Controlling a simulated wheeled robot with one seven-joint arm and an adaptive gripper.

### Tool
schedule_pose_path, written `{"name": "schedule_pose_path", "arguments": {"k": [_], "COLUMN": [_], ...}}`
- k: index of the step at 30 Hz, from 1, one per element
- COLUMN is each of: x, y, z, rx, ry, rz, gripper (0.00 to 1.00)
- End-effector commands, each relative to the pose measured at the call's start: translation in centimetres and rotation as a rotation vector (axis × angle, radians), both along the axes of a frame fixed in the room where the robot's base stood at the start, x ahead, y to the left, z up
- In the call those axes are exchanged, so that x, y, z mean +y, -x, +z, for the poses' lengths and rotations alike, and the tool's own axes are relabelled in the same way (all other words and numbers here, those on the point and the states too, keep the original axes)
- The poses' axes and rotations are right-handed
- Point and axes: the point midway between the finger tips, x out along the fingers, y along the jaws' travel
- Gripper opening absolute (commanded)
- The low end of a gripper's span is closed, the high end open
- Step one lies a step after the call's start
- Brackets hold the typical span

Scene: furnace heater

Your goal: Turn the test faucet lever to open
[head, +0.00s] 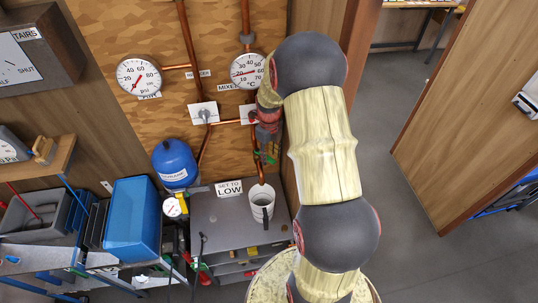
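The test faucet's copper pipe (261,168) comes down the wooden board above a pale measuring cup (261,203). Small green parts (259,156), possibly the faucet lever, show beside the pipe. The lever's exact shape and angle are too small and covered to tell. My arm reaches up from the bottom and bends down at the wall. My gripper (268,142) is at its end, small and partly hidden, close to the green parts. I cannot tell whether it touches them, or whether its fingers are open or shut.
Two gauges (139,77) (248,70) and copper pipes are on the board. A blue tank (175,163) and a small gauge (172,207) stand left of the grey bench (220,232). A blue bin (132,217) is further left. Open floor (395,120) lies right, beyond a wooden wall edge.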

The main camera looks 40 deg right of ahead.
Motion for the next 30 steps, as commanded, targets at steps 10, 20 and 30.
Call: {"name": "schedule_pose_path", "arguments": {"k": [10,20,30], "x": [0.0,0.0,0.0], "y": [-0.1,-0.1,0.0], "z": [1.3,7.8,11.7], "rx": [-0.001,-0.002,0.000], "ry": [0.001,0.002,0.000], "rz": [0.000,0.000,0.000], "gripper": [0.33,0.33,0.33]}}
